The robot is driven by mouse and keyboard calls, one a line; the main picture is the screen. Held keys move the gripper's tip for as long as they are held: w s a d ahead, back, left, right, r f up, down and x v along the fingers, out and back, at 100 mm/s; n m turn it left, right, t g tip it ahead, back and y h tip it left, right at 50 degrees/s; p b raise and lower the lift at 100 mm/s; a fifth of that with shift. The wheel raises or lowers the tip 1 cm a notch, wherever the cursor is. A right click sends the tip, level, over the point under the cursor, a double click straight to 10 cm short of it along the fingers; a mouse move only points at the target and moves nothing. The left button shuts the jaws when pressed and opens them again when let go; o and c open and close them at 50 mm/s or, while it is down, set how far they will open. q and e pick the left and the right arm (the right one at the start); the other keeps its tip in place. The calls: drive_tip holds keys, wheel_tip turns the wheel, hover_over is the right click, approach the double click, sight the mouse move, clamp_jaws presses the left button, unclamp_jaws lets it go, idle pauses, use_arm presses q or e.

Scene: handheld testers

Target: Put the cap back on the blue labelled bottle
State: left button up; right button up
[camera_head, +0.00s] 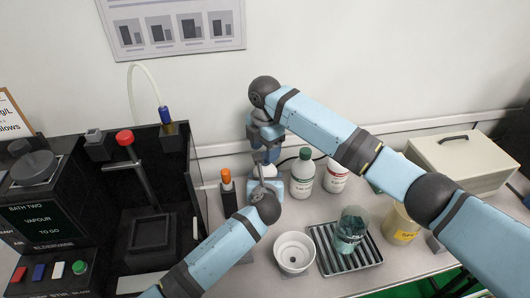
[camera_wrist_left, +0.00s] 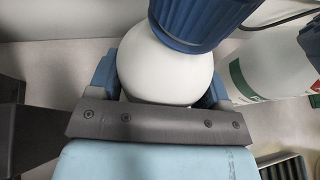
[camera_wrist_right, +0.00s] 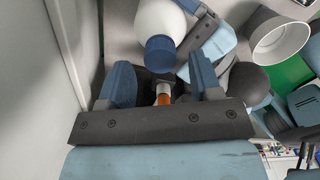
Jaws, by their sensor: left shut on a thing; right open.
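The white bottle (camera_wrist_left: 165,70) stands between the fingers of my left gripper (camera_wrist_left: 160,88), which is shut on it. A ribbed blue cap (camera_wrist_left: 200,18) sits over the bottle's neck; how tightly it is seated cannot be told. The right wrist view also shows the bottle (camera_wrist_right: 158,18) with the blue cap (camera_wrist_right: 160,53) on its end. My right gripper (camera_wrist_right: 163,82) is open and empty, its fingers apart from the cap. In the head view, my right gripper (camera_head: 266,152) is above my left gripper (camera_head: 265,188), and they mostly hide the bottle. Its label is hidden.
A green-labelled bottle (camera_head: 302,182) and red-labelled bottle (camera_head: 336,178) stand right of the grippers. An orange-capped dark bottle (camera_head: 228,195) is close on the left. A white cup (camera_head: 294,252), a rack (camera_head: 365,262) with a beaker (camera_head: 350,228), and a black machine (camera_head: 130,215) stand nearby.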

wheel_tip(320, 180, up, 3)
drive_tip(key=shift+f, duration=0.15)
drive_tip(key=shift+r+n, duration=1.7)
drive_tip(key=shift+r, duration=0.05)
drive_tip(key=shift+c, duration=0.3)
drive_tip(key=shift+f, duration=0.1)
drive_tip(key=shift+f, duration=3.95)
drive_tip(key=c, duration=0.9)
drive_tip(key=m, duration=0.3)
drive_tip(key=shift+c, duration=0.3)
